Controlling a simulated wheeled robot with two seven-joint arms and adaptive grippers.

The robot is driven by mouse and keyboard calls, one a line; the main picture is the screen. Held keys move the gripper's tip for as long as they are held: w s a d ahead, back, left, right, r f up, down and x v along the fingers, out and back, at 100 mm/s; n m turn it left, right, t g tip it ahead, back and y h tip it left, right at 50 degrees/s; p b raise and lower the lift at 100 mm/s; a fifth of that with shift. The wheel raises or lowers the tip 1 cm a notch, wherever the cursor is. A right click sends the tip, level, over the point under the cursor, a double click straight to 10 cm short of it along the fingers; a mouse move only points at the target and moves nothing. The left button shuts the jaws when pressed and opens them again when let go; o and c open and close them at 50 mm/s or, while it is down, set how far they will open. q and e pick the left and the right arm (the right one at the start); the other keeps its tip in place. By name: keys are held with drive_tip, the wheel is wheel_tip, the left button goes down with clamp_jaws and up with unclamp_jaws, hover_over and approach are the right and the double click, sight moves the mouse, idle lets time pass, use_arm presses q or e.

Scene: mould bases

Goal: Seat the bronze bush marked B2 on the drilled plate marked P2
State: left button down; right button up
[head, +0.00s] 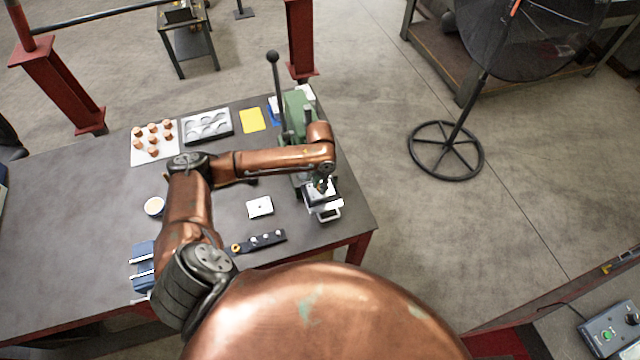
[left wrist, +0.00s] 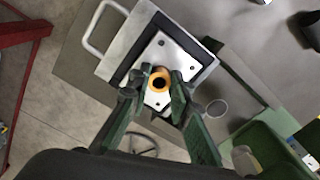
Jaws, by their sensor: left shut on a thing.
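My left gripper (head: 322,187) is over the fixture at the front of the green press. In the left wrist view its fingers (left wrist: 157,88) are shut on a bronze bush (left wrist: 158,84), a ring with a dark bore. Below the bush is a pale drilled plate (left wrist: 181,54) with several small holes, lying in a dark-edged fixture. The bush overlaps the plate's middle in that view; I cannot tell whether they touch. In the head view the gripper and arm mostly hide bush and plate. No marking B2 or P2 is readable. My right gripper is not in view.
The green press (head: 297,104) with its lever stands at the bench's right edge. Another pale plate (head: 260,206) and a dark rack (head: 269,240) lie left of the fixture. A white board (head: 139,155) with copper pieces and a grey tray (head: 229,128) are farther back.

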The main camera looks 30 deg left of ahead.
use_arm(q)
drive_tip(key=shift+f, duration=0.15)
drive_tip(key=c, duration=1.7)
unclamp_jaws()
wheel_tip(320, 180, up, 12)
drive_tip(key=shift+r, duration=0.1)
